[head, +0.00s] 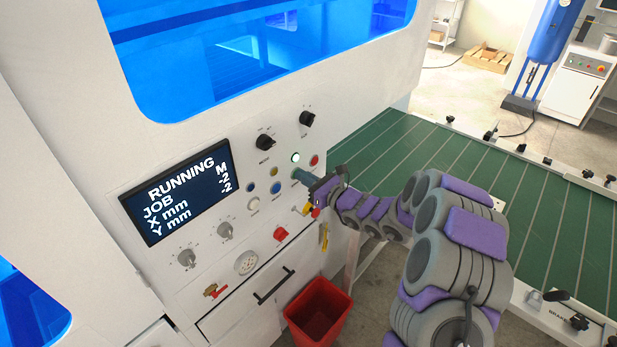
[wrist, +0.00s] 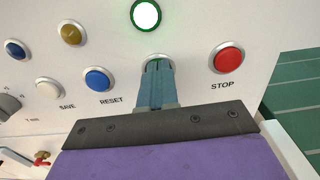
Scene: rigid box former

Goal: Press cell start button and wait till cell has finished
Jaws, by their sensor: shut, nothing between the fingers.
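The machine's control panel (head: 225,215) fills the middle of the head view. Its display (head: 178,192) reads RUNNING, JOB, X mm and Y mm. A round lamp ringed in green (wrist: 146,14) glows white, and it also shows in the head view (head: 295,157). My gripper (wrist: 156,66) is shut, with its fingertips at the round button directly below that lamp. The fingers cover most of this button, so its face and label are hidden. The red STOP button (wrist: 227,59) is just right of my fingers. The blue RESET button (wrist: 97,79) is to their left.
A white button (wrist: 48,88) and a yellow button (wrist: 71,33) are further left. Below the panel are a drawer handle (head: 274,286) and a red bin (head: 318,312). A green slatted table (head: 470,160) lies to the right behind my arm.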

